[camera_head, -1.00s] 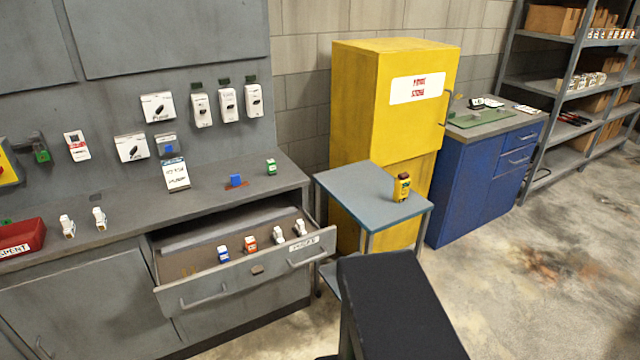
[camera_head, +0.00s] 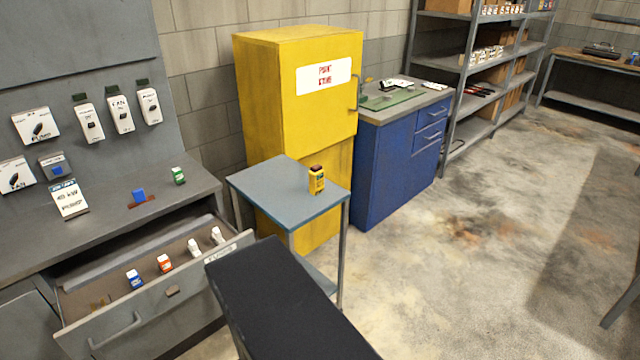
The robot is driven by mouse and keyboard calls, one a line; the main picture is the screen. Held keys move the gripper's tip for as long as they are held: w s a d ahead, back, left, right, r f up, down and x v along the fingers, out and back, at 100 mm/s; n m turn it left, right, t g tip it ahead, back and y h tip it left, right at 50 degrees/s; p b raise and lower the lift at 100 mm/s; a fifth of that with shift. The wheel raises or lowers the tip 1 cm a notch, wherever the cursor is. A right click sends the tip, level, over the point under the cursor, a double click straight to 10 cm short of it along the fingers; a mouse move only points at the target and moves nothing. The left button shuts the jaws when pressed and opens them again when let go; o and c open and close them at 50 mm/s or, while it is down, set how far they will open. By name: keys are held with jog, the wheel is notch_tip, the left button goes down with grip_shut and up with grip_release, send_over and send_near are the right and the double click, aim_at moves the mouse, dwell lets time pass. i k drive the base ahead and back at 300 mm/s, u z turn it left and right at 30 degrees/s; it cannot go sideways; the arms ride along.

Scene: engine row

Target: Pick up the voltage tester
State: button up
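A small yellow device with a dark top (camera_head: 317,180), which looks like the voltage tester, stands upright on the small grey-blue side table (camera_head: 262,186). It is near the table's right side, and nothing touches it. The dark block at the bottom centre of the view is part of my own arm. My gripper's fingers do not show in the view.
An open drawer (camera_head: 185,290) with several small items juts out left of the table. A yellow cabinet (camera_head: 262,110) stands behind it, a blue cabinet (camera_head: 385,180) to the right. Concrete floor (camera_head: 500,250) is free on the right.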

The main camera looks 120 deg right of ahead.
aim_at(316, 175)
jog(key=k, duration=2.8)
jog(key=z, duration=1.15)
jog(key=i, duration=1.05)
jog(key=u, duration=0.15)
